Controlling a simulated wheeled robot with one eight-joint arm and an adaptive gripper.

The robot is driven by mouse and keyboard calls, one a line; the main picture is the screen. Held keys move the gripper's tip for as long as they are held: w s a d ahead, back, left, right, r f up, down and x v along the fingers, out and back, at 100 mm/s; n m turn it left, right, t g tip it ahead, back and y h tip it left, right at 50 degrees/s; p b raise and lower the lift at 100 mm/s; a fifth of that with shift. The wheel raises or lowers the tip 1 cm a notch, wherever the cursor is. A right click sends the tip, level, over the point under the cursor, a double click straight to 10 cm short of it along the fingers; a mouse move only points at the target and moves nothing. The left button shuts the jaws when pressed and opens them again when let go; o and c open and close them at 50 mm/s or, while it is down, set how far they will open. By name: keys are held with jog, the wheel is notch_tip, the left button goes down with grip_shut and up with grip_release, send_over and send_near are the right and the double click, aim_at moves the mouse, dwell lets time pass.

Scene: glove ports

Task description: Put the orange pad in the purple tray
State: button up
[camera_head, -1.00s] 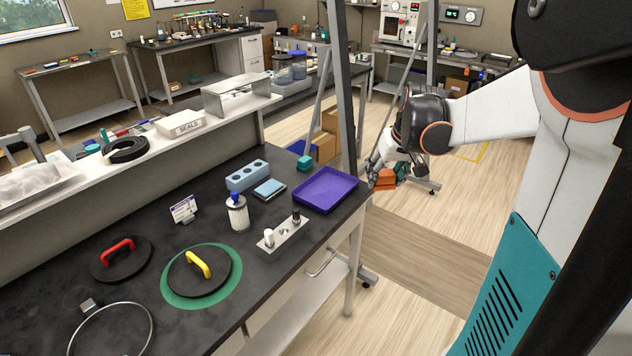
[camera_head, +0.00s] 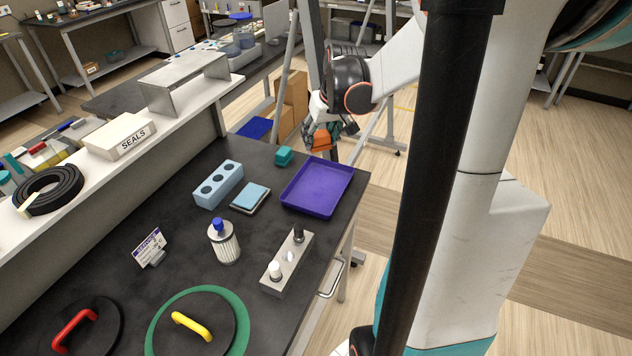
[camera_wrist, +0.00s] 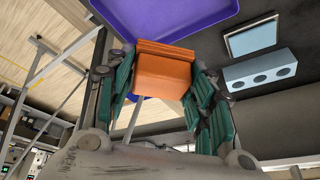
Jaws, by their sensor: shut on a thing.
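The orange pad (camera_wrist: 163,75) is a block held between the fingers of my gripper (camera_wrist: 160,95) in the wrist view. In the head view the pad (camera_head: 320,138) hangs below my gripper (camera_head: 322,138), near the back edge of the black bench. The purple tray (camera_head: 334,175) is a shallow, empty rectangular tray at the bench's right corner. My gripper appears behind the tray in the head view, apart from it. In the wrist view the tray (camera_wrist: 190,18) shows beyond the pad, which hides part of it.
A teal block (camera_head: 284,155), a light blue three-hole block (camera_head: 218,184) and a small blue-topped pad (camera_head: 251,197) stand left of the tray. A filter bottle (camera_head: 223,242) and a grey block with pegs (camera_head: 287,264) are nearer. A shelf (camera_head: 115,160) edges the bench.

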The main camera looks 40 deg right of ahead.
notch_tip(320, 180, down, 16)
jog(key=b, duration=0.4)
jog(key=shift+r+b, duration=0.2)
jog(key=shift+b, duration=0.15)
jog(key=shift+f, duration=0.15)
jog(key=o, duration=1.4)
jog(key=p+v, duration=0.4)
jog(key=v, duration=0.8)
